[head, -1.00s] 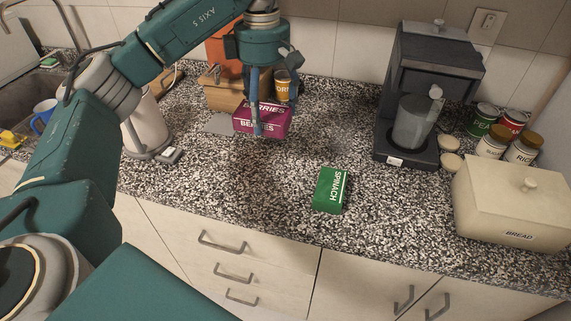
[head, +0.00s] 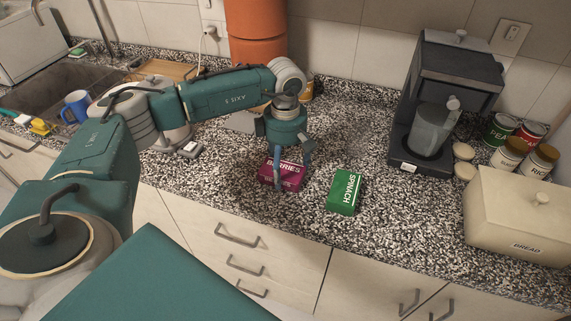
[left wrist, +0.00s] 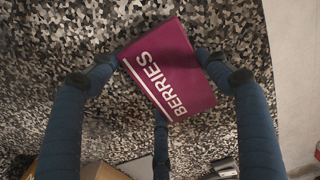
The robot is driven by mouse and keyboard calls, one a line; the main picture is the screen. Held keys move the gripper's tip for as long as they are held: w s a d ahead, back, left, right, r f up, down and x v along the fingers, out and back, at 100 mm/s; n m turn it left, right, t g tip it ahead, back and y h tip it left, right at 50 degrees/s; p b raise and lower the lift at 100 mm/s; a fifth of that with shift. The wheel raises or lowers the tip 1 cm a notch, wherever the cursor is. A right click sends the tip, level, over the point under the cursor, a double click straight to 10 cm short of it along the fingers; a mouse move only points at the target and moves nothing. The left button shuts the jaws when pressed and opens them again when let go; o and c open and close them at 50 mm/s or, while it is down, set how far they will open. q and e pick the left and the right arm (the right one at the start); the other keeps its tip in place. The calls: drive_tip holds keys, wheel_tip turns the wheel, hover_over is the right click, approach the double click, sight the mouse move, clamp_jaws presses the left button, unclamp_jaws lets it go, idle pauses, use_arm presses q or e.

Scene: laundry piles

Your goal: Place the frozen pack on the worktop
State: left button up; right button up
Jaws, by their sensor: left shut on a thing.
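The frozen pack is a magenta box marked BERRIES (head: 267,174), just left of the green spinach pack in the head view. My left gripper (head: 288,172) comes down over it from above, its blue fingers shut around the box. In the left wrist view the berries pack (left wrist: 172,72) sits tilted between the fingers, its lettered face toward the camera. It is at or very close to the speckled worktop (head: 300,220); I cannot tell whether it touches. My right gripper is not in view.
The green spinach pack (head: 345,192) lies just right of the berries pack. A coffee machine (head: 450,90), jars (head: 508,153) and a bread box (head: 520,215) stand at right.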

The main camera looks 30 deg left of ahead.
sight(286, 166)
use_arm(q)
drive_tip(key=shift+f, duration=0.1)
drive_tip(key=o, duration=1.4)
drive_tip(key=shift+o, duration=0.2)
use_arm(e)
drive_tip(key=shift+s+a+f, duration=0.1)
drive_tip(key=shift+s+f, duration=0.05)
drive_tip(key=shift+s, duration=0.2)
use_arm(q)
drive_tip(key=shift+r, duration=0.25)
drive_tip(key=shift+r+b, duration=0.3)
wheel_tip(286, 166, up, 11)
drive_tip(key=b, duration=0.2)
drive_tip(key=shift+b, duration=0.4)
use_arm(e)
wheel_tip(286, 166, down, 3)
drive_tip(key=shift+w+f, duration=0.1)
